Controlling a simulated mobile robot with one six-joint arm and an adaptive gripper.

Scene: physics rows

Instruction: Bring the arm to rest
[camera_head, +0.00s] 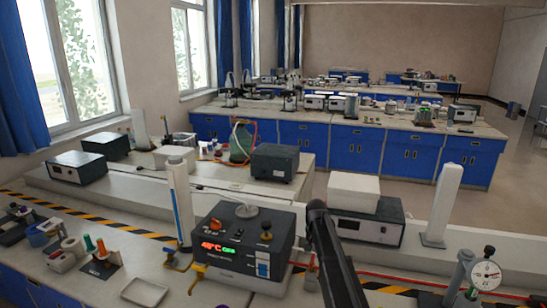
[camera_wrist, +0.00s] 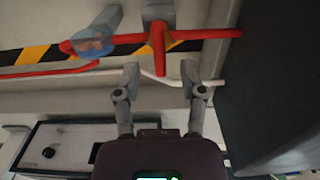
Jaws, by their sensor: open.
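My gripper (camera_wrist: 160,78) shows in the wrist view with its two grey fingers spread apart. Nothing is between them. A red T-shaped fitting (camera_wrist: 158,42) with grey cylindrical parts lies beyond the fingertips, and a gap seems to separate them. In the head view a dark link of my arm (camera_head: 334,255) rises from the bottom edge, just right of the black heater box with a lit display (camera_head: 245,245). I cannot make out the gripper's fingers in the head view.
A dark wall-like surface (camera_wrist: 275,80) stands close on the right in the wrist view. In the head view, a white-topped box (camera_head: 354,190), a white post (camera_head: 443,205) and a pressure gauge (camera_head: 486,275) stand right of my arm. A white tray (camera_head: 145,291) lies front left.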

